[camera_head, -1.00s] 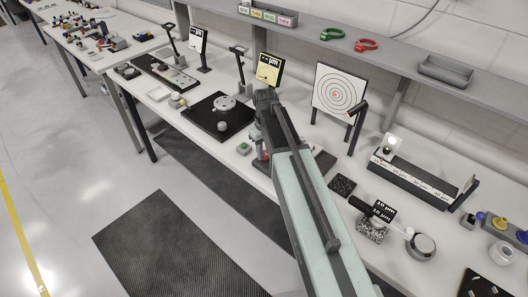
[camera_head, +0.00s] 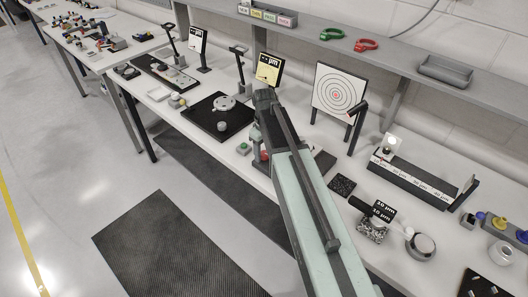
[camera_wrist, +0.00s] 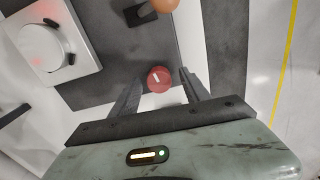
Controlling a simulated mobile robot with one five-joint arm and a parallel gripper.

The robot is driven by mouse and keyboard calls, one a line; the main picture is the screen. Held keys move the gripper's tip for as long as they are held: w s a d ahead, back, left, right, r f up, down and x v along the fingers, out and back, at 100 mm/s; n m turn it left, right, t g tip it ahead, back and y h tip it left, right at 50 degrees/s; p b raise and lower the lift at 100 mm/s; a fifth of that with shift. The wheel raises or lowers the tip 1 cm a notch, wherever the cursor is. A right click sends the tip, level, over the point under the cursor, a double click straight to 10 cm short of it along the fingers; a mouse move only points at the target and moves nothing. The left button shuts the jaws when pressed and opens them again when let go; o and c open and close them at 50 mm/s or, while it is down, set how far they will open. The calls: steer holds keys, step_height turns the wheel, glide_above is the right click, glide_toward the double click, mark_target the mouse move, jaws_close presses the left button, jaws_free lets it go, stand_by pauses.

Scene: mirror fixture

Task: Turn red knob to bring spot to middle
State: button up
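The red knob (camera_wrist: 159,79), round with a short white mark, shows in the wrist view. My gripper (camera_wrist: 160,78) is open, with one finger on each side of the knob; I cannot tell whether either finger touches it. In the head view, the white target board (camera_head: 328,78) with concentric rings stands at the back of the bench. A small reddish spot (camera_head: 337,95) shows near its middle, too small to place exactly. In the head view my arm hides the gripper and most of the fixture; a bit of red shows beside the arm.
In the wrist view, a light square plate with a round dial (camera_wrist: 42,45) lies at upper left, and an orange ball (camera_wrist: 165,4) is at the top edge. In the head view, a green button (camera_head: 243,148) is left of my arm and a long ruled fixture (camera_head: 410,180) is to the right.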

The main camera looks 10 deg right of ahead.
mark_target(264, 154)
step_height(264, 154, up, 8)
steer(key=p, duration=0.8)
steer(key=shift+f, duration=0.15)
